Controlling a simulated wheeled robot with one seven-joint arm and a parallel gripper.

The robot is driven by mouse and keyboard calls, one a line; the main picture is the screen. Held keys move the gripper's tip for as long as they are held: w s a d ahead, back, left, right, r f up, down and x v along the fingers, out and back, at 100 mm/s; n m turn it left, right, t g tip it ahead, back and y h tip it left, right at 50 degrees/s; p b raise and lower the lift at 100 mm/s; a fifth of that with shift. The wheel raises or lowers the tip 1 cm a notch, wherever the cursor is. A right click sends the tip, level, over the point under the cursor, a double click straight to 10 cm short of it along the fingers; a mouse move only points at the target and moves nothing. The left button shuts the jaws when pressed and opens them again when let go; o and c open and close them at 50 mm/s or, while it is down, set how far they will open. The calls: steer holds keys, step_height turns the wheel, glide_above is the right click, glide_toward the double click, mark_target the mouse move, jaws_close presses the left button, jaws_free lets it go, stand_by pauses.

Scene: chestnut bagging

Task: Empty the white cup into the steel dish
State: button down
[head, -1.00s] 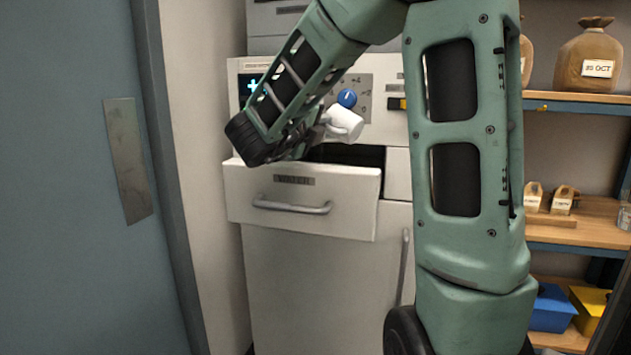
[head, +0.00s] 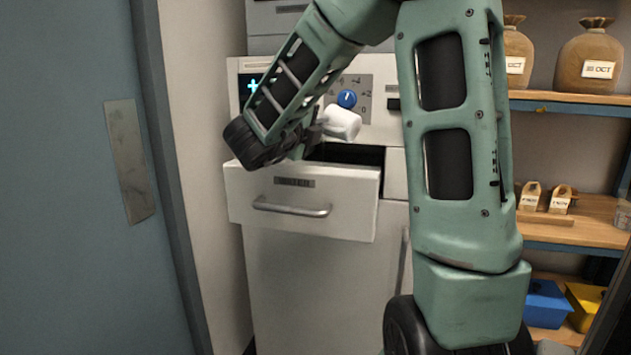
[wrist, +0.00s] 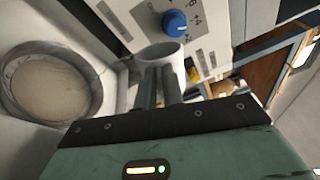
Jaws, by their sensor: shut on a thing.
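The white cup (head: 342,123) is held in front of the machine's dial panel, above the open drawer. It lies tilted well over, close to on its side. My gripper (head: 318,129) is shut on it from the left. In the wrist view the cup (wrist: 160,54) sits between my dark fingers (wrist: 160,86); I cannot tell what is inside it. A round steel dish (wrist: 97,98) with a pale, flat-looking surface inside shows at the left of the wrist view, apart from the cup. The dish cannot be made out in the head view.
The open drawer (head: 300,225) with a bar handle juts from the white machine. A blue knob (head: 347,98) is close behind the cup. Shelves at the right hold tied sacks (head: 590,58), small paper bags (head: 545,197) and blue and yellow boxes. A blue-grey door (head: 70,180) stands at the left.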

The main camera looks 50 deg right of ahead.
steer(key=shift+w+a+r+n+p, duration=0.1)
steer(key=shift+w+n+p, duration=0.3)
steer(key=shift+p, duration=0.15)
steer(key=shift+w+a+r+n+p, duration=0.1)
steer(key=shift+w+n+p, duration=0.25)
steer(key=shift+p, duration=0.15)
steer(key=shift+f, duration=0.2)
steer(key=shift+s+a+f+n+b, duration=0.1)
steer(key=shift+s+f+n+b, duration=0.15)
steer(key=shift+f+n+b, duration=0.35)
stand_by(0.4)
steer(key=shift+w+r+n+p, duration=0.2)
steer(key=shift+n+p, duration=0.3)
steer(key=shift+n, duration=0.25)
